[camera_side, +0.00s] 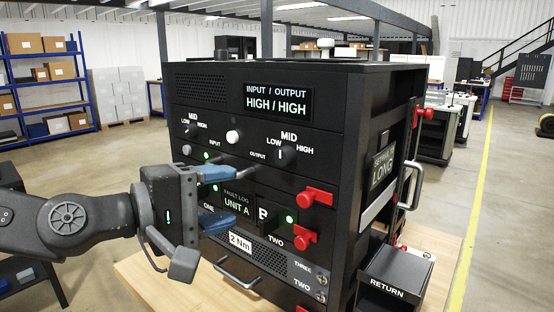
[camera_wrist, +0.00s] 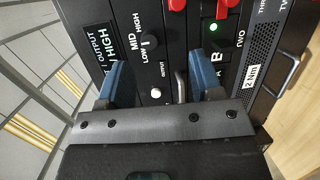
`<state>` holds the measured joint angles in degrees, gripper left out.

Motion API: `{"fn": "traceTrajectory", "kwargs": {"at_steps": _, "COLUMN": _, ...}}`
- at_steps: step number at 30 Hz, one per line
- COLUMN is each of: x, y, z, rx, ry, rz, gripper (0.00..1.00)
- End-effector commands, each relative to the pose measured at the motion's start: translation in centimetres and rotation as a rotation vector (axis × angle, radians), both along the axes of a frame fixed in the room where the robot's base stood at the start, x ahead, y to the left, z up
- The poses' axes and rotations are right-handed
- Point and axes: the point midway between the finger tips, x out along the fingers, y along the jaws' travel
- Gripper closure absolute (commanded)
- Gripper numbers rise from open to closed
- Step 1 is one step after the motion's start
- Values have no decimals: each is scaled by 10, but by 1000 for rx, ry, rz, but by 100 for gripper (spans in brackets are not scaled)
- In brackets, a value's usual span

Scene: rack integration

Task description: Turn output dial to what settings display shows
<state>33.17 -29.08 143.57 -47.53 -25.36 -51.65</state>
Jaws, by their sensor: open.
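The settings display (camera_side: 277,100) on the black rack reads INPUT / OUTPUT, HIGH / HIGH; part of it shows in the wrist view (camera_wrist: 104,42). The output dial (camera_side: 284,156) is a black knob among LOW, MID and HIGH labels; its white mark points up toward MID. It also shows in the wrist view (camera_wrist: 149,41), ahead of the fingers. The input dial (camera_side: 191,131) is to its left, with similar labels. My gripper (camera_side: 222,196) is open and empty in front of the rack, lower left of the output dial, its blue fingers apart (camera_wrist: 160,78) and not touching the dial.
Red latches (camera_side: 316,196) stick out from the rack's right front, and a grey handle (camera_side: 237,274) sticks out low. A white button (camera_side: 233,137) is between the dials. A RETURN box (camera_side: 394,280) stands at the right on the wooden table (camera_side: 448,262).

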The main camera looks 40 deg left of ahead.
Motion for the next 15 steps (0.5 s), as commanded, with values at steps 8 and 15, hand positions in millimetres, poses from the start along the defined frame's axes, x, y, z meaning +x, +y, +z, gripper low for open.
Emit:
{"fn": "traceTrajectory", "kwargs": {"at_steps": 8, "x": 2, "y": 10, "z": 9, "rx": -413, "ry": -40, "rz": 240, "gripper": 41}}
{"fn": "traceTrajectory", "kwargs": {"at_steps": 15, "x": 12, "y": 14, "z": 10, "rx": -466, "ry": -53, "rz": 281, "gripper": 41}}
